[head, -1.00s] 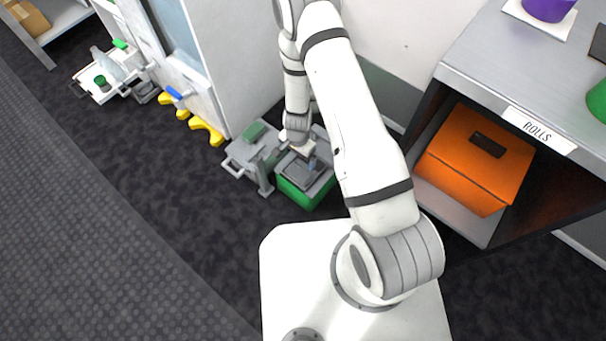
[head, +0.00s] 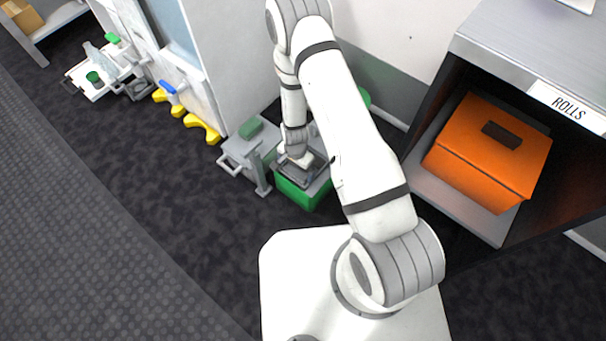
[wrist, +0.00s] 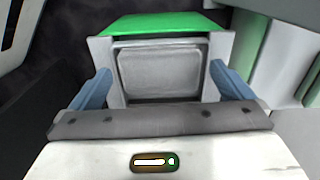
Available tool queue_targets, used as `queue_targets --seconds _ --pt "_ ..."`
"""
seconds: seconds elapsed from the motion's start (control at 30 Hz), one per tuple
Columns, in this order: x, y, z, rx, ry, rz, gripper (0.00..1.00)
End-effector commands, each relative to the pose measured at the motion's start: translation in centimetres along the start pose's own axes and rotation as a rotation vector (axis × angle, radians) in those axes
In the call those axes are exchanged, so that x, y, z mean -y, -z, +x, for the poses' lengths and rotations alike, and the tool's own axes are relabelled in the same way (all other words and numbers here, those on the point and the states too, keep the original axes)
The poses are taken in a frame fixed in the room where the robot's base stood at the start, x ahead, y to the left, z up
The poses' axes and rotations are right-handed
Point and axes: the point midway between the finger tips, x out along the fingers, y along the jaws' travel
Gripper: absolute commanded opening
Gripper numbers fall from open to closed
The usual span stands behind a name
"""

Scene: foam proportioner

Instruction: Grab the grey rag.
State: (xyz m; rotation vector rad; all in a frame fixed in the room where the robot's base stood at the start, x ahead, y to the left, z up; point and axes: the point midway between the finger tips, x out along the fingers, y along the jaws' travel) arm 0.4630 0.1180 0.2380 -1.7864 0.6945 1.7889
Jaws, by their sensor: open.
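My gripper (head: 299,164) reaches down over a green box (head: 303,194) with a grey top, beside the grey cart. In the wrist view my gripper (wrist: 160,72) is open, with one blue finger at each side. Between and beyond the fingers is a light grey, soft-edged rectangle (wrist: 160,75) inside a paler grey frame; it may be the grey rag, but I cannot tell for certain. The fingers appear apart from it. The green box's edge (wrist: 160,24) shows behind it. In the head view my gripper and arm hide most of the box's top.
A grey cart (head: 238,158) with a green item stands left of the box. A white cabinet (head: 235,60) with yellow feet (head: 203,129) is behind. A shelf holding an orange box (head: 487,155) is at the right. Dark floor (head: 150,220) is clear at front left.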

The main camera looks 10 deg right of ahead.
Motion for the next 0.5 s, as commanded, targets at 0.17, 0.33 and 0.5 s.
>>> queue_targets --seconds 0.17,0.33,0.5 --pt "0.01 0.03 1.79 0.000 0.000 0.000 1.00" --pt "0.02 0.02 1.60 0.000 0.000 0.000 1.00" --pt "0.02 0.00 1.59 0.000 0.000 -0.001 0.92"
